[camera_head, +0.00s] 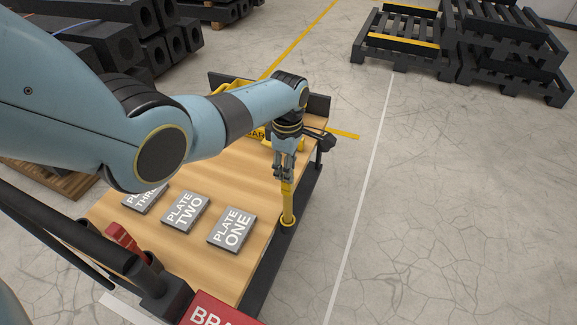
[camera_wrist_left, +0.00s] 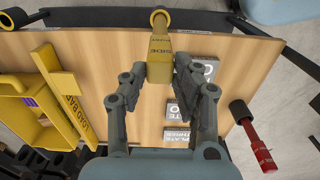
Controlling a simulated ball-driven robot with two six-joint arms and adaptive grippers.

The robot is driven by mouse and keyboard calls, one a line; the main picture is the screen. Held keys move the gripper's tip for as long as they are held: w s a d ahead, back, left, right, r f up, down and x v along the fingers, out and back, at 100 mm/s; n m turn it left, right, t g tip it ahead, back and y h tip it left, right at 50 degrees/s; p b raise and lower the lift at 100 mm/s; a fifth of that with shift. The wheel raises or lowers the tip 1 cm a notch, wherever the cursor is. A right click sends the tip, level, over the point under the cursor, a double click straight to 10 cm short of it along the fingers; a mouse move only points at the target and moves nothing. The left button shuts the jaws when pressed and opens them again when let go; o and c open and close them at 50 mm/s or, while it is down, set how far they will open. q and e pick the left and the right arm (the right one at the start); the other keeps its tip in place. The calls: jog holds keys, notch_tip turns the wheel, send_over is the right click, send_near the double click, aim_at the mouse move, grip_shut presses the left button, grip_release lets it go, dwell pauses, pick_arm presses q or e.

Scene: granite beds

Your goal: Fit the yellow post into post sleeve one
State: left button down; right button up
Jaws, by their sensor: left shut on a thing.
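The yellow post (camera_head: 288,195) is upright or nearly so in my left gripper (camera_head: 284,168), at the right edge of the wooden bench top. In the left wrist view my left gripper (camera_wrist_left: 160,85) has its fingers on both sides of the post (camera_wrist_left: 159,67), which points away from the camera. A yellow ring (camera_head: 287,222) shows at the post's lower end by the dark side rail. I cannot tell whether it is a sleeve mouth or part of the post, nor whether the post is seated. My right gripper is not in view.
Dark plates marked ONE (camera_head: 231,230), TWO (camera_head: 185,212) and THREE (camera_head: 146,197) lie on the bench top (camera_head: 225,175). A yellow load bar (camera_wrist_left: 62,98) lies across the far end. A red-handled tool (camera_wrist_left: 256,138) is near the bench's near end. Open floor lies to the right.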

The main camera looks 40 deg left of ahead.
pick_arm(q)
jog(key=shift+f+b, duration=0.35)
jog(key=shift+f, duration=0.15)
jog(key=shift+f+b, duration=1.15)
jog(key=shift+f, duration=0.35)
jog(key=c, duration=0.9)
grip_release()
notch_tip(320, 180, up, 5)
jog(key=p, duration=0.5)
jog(key=shift+r, duration=0.15)
